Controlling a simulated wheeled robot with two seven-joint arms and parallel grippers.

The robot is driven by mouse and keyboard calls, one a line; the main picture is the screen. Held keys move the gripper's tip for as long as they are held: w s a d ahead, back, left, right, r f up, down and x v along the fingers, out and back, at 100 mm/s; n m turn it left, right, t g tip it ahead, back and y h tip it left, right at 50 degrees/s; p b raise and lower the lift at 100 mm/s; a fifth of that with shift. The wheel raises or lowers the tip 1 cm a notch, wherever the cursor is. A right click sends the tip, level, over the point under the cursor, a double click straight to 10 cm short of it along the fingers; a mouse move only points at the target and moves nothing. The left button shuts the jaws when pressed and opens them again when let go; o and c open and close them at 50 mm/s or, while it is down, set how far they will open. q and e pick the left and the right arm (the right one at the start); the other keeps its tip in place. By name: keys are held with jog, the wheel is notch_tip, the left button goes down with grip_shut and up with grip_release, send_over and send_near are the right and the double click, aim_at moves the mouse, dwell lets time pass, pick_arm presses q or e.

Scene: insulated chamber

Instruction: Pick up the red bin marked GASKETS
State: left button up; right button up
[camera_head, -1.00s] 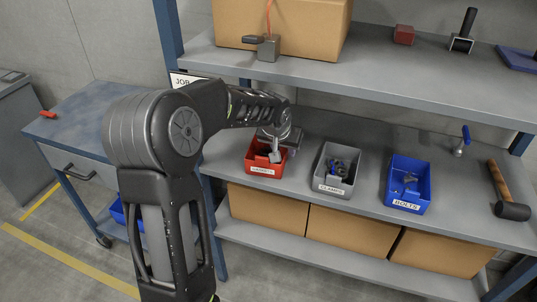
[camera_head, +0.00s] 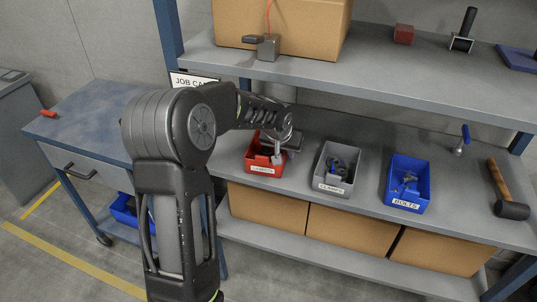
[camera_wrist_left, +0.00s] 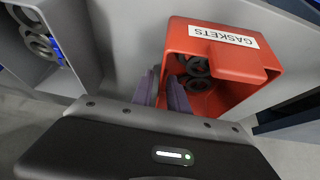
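The red bin marked GASKETS (camera_head: 262,169) sits on the middle shelf, leftmost in a row of bins. In the left wrist view the red bin (camera_wrist_left: 235,85) fills the upper right, its label upside down, with several dark rings inside. My left gripper (camera_head: 277,156) is over the right side of this bin, pointing down. In the left wrist view the two fingers of the left gripper (camera_wrist_left: 162,88) stand a little apart at the bin's side wall, one over the bin and one outside it. I see no clear contact. My right gripper is out of view.
A grey CLAMPS bin (camera_head: 333,187) stands close to the right, then a blue BOLTS bin (camera_head: 408,205) and a mallet (camera_head: 512,210). The upper shelf (camera_head: 390,85) overhangs behind. A blue-topped cart (camera_head: 85,120) stands at the left.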

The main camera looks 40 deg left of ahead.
pick_arm(q)
grip_shut()
dwell(1.1)
